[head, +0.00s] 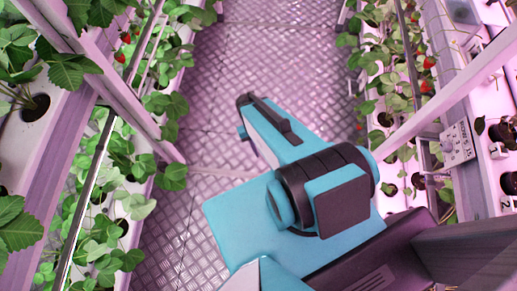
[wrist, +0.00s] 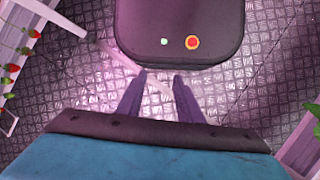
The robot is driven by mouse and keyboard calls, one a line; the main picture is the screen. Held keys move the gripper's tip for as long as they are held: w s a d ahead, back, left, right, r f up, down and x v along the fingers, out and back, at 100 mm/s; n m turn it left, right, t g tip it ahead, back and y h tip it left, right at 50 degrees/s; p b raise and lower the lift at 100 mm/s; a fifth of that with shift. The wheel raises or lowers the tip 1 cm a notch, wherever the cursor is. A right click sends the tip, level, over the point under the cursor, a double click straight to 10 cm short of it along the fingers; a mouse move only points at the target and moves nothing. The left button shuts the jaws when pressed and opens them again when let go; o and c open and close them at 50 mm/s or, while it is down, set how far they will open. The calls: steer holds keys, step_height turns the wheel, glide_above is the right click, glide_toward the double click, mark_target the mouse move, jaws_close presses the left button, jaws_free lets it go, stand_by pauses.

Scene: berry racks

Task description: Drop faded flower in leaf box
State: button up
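My gripper (wrist: 159,77) shows in the wrist view with its two dark fingers apart. I see nothing clearly held between them; behind the gap is bright, blurred floor. In the head view my teal and black arm reaches over the aisle and its fingers are hidden. I cannot make out a faded flower in either view. No leaf box can be made out either.
Plant racks with green leaves and red berries line the left (head: 110,60) and right (head: 405,75) of the aisle. A small control panel (head: 457,143) is on the right rack. The metal-plate floor (head: 265,60) is clear ahead.

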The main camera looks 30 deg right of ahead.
steer(key=s+a+f+n, duration=0.1)
steer(key=s+a+f, duration=0.1)
steer(key=s+a, duration=0.2)
steer(key=shift+s+a+n+g+y, duration=0.2)
steer(key=shift+s+n+g+y, duration=0.15)
steer(key=shift+s, duration=0.55)
steer(key=shift+f, duration=0.1)
steer(key=shift+f+b, duration=0.3)
steer(key=shift+b, duration=0.05)
steer(key=shift+d, duration=0.15)
